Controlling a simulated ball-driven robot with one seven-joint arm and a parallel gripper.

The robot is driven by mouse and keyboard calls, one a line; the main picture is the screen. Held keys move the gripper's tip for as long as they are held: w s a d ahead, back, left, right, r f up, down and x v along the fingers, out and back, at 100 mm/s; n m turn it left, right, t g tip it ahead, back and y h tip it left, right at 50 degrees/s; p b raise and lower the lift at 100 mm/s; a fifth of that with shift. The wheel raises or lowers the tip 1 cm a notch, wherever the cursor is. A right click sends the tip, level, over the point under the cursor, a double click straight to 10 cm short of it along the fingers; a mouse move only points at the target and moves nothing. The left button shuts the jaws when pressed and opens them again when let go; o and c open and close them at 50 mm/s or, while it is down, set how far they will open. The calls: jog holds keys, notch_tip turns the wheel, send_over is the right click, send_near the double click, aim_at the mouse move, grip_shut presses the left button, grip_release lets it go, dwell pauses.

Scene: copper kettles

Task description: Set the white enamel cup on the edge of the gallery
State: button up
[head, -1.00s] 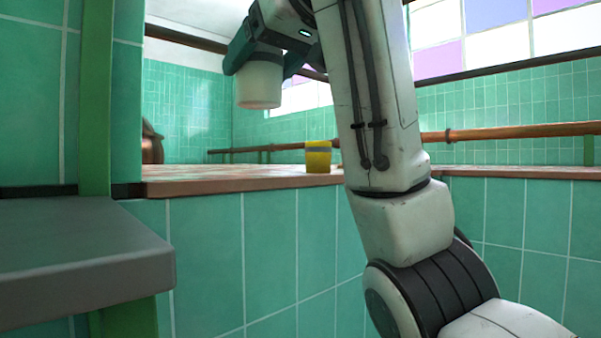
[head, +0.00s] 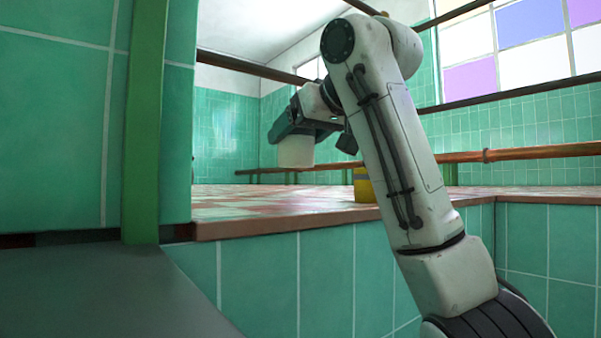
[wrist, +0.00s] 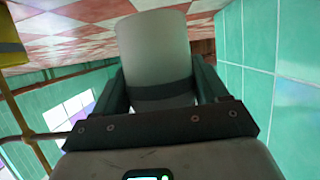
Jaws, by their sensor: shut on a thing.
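The white enamel cup (head: 296,152) is held by my gripper (head: 294,137), above the tiled ledge of the gallery (head: 262,207). In the head view a small gap shows between the cup's bottom and the ledge surface. In the wrist view the cup (wrist: 155,50) fills the space between the two fingers of my gripper (wrist: 160,88), with a dark band across it near the palm. The ledge's red and white checked surface (wrist: 75,40) shows beyond the cup.
A yellow cup-like thing (head: 363,187) stands on the ledge, partly behind my arm; a yellow thing (wrist: 10,45) also shows at the wrist view's edge. A green post (head: 146,120) and a grey slab (head: 90,290) are at left. Copper pipes (head: 520,153) run along the back.

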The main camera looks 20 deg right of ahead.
jog(key=w+f, duration=0.1)
jog(key=f, duration=0.1)
jog(key=w+d+f, duration=0.1)
jog(key=shift+w+d+f, duration=0.15)
jog(key=shift+w+f, duration=0.2)
jog(key=shift+f, duration=0.05)
jog(key=shift+w+f, duration=0.15)
jog(key=shift+f, duration=1.5)
jog(key=shift+f, duration=0.1)
jog(key=o, duration=1.2)
jog(key=b+v, duration=0.1)
jog(key=v, duration=1.1)
